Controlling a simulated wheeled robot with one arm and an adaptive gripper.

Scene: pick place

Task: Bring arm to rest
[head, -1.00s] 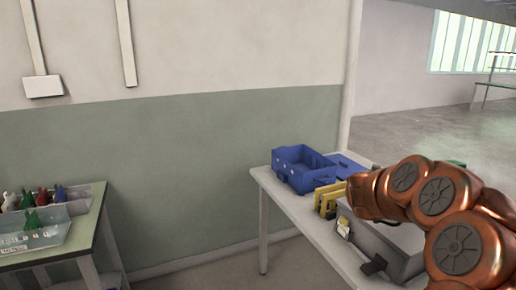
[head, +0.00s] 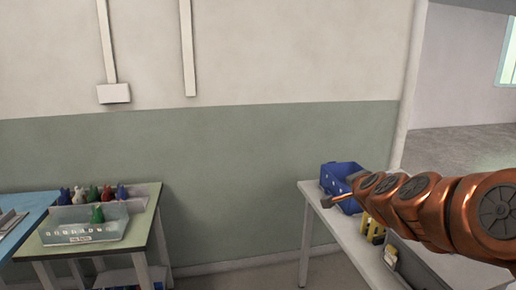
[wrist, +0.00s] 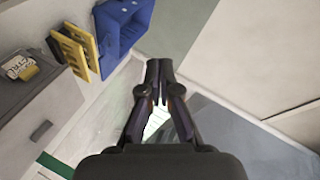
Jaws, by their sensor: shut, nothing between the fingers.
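My copper-coloured arm reaches in from the right in the head view. My gripper (head: 327,202) is at its left end, in front of the blue crate. In the wrist view my gripper (wrist: 159,66) is shut, its fingertips together with nothing between them. The gripper is clear of the things on the right table, with floor and wall behind it in the wrist view.
A white table (head: 313,188) at right holds a blue crate (head: 338,172), yellow holders (head: 365,224) and a grey box (head: 436,268).

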